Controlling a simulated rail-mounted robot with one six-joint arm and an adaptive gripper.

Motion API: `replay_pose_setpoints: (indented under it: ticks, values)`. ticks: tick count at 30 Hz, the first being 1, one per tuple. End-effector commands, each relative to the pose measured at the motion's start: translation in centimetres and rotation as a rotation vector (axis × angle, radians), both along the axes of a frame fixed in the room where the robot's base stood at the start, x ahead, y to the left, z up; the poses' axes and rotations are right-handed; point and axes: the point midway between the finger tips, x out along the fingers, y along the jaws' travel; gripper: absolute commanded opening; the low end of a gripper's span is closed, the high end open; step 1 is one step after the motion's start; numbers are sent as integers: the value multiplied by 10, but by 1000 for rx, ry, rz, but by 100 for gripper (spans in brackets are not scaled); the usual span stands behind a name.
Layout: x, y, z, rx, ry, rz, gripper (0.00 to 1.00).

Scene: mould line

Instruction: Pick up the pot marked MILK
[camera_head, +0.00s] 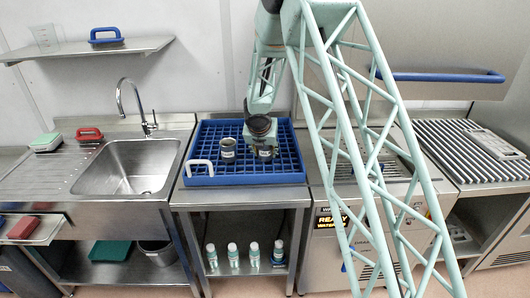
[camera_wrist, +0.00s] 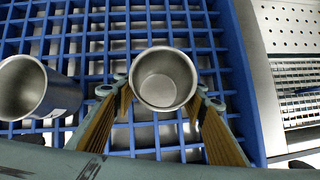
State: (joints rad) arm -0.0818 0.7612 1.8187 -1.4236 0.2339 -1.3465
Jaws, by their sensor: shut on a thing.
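Two steel pots stand in a blue grid rack (camera_head: 285,166) on the steel table. My gripper (camera_head: 262,140) is over the right pot (camera_head: 265,153). In the wrist view this pot (camera_wrist: 163,68) sits between the two fingers of my gripper (camera_wrist: 162,90), which is shut on it. The pot looks upright, and I cannot tell whether it is clear of the rack. The left pot (camera_head: 227,148) stands apart from my gripper and also shows at the left of the wrist view (camera_wrist: 22,90). Both pots have small pale labels, too small to read.
A white handle (camera_head: 199,168) stands at the rack's left edge. A sink (camera_head: 130,170) with a tall tap (camera_head: 135,105) is to the left. A machine with a lit panel (camera_head: 333,219) is to the right. Several labelled bottles (camera_head: 233,254) stand on the shelf below.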

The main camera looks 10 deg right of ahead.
Motion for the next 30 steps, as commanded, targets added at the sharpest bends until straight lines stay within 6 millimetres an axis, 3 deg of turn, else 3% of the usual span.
replay_pose_setpoints:
  ticks: [11,26,30]
  values:
    - [0,0,7,-1,-1,1,26]
    - [0,0,38,1,-1,0,26]
    - [-9,1,35,-1,-1,1,26]
